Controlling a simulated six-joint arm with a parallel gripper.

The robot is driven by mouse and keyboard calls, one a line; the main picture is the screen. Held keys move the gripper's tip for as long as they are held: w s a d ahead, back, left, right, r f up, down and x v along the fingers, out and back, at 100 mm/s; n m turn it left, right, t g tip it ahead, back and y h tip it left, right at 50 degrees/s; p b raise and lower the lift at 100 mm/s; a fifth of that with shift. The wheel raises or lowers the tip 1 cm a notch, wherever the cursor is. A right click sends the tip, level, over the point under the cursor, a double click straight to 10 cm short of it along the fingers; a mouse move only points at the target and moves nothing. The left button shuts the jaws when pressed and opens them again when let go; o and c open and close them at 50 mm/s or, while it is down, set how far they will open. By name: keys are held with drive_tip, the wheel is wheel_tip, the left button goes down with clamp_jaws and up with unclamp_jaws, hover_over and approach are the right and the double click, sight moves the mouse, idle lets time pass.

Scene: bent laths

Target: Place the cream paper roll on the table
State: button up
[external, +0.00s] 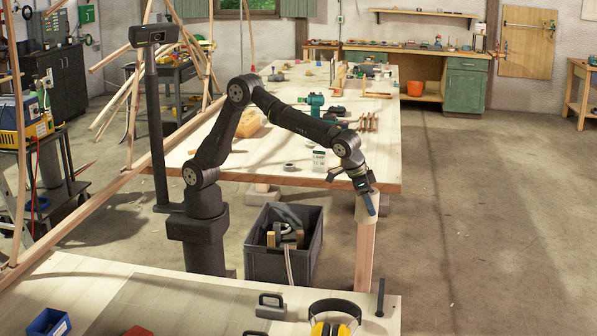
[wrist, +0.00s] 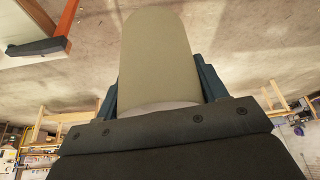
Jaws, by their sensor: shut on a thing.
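The cream paper roll (wrist: 157,58) is held in my gripper (wrist: 158,88) and fills the middle of the wrist view between the two blue fingers. In the external view, the roll (external: 364,208) hangs below my gripper (external: 368,200), partly covered by a blue finger. It appears in front of the big table's near edge, close to the right corner; its exact distance from the edge is unclear. The table (external: 383,150) has a pale wooden top.
A white and green box (external: 319,161) and a grey roll-like item (external: 289,166) stand near the table's front edge. Wooden-handled tools (external: 368,122) and a green drill (external: 315,102) lie farther back. A grey crate (external: 262,262) of scraps is on the floor. The table's right side has bare room.

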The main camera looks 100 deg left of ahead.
drive_tip(key=s+d+m+h, duration=0.1)
drive_tip(key=s+d+m, duration=0.2)
drive_tip(key=s+d, duration=1.05)
drive_tip(key=s+d+m+h, duration=0.1)
drive_tip(key=s+d+m, duration=0.2)
drive_tip(key=s+d, duration=0.6)
drive_tip(key=s+d+m+g+h, duration=0.15)
drive_tip(key=s+d, duration=0.25)
drive_tip(key=s, duration=0.9)
drive_tip(key=s+d+m+h, duration=0.1)
drive_tip(key=s+d+m, duration=0.3)
drive_tip(key=s+d, duration=0.5)
drive_tip(key=shift+n+y, duration=0.25)
drive_tip(key=shift+w+a+f, duration=0.3)
drive_tip(key=shift+w+f, duration=1.4)
drive_tip(key=shift+f, duration=0.25)
drive_tip(key=shift+w+a+f, duration=0.3)
drive_tip(key=shift+w+f, duration=1.35)
drive_tip(key=shift+f, duration=0.3)
drive_tip(key=shift+w+a+f, duration=0.3)
drive_tip(key=shift+w+f, duration=1.4)
drive_tip(key=shift+f, duration=0.25)
drive_tip(key=shift+f, duration=0.1)
drive_tip(key=o, duration=1)
drive_tip(key=shift+o, duration=0.2)
